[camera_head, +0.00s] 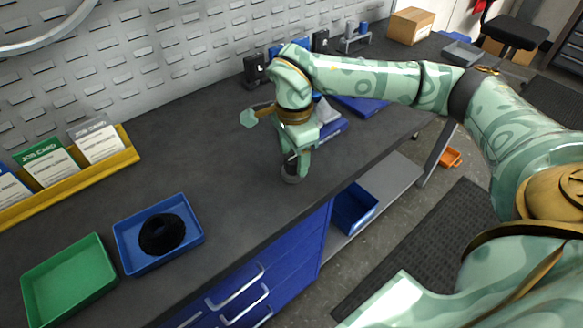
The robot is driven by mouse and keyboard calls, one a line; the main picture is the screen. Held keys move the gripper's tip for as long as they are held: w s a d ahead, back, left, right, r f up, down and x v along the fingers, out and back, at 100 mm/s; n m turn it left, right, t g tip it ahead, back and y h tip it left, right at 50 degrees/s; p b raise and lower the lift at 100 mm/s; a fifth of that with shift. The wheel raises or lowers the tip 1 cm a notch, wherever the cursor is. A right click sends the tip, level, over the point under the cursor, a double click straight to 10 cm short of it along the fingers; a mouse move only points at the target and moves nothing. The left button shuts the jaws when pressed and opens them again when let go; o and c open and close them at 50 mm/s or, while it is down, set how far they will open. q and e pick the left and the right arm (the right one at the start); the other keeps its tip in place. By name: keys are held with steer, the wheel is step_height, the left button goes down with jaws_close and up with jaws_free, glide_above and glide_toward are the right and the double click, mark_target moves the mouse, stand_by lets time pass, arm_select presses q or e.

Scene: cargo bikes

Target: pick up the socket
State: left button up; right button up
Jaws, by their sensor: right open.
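The socket (291,178) is a small grey cylinder standing on the dark workbench near its front edge. My right gripper (294,163) points down at it, with the fingers open and their tips at the socket's upper part. The fingers hide some of the socket, and I cannot tell whether they touch it. My left gripper is out of view.
A blue tray (129,256) with a black round thing (161,234) and a green tray (68,284) stand at the left. A yellow rack (122,166) holds job cards. Blue items lie behind my right gripper. The bench middle is clear.

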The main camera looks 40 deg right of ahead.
steer(key=shift+f, duration=0.75)
steer(key=shift+r, duration=0.1)
steer(key=shift+c, duration=1.2)
steer(key=c, duration=0.9)
steer(key=shift+o, duration=0.2)
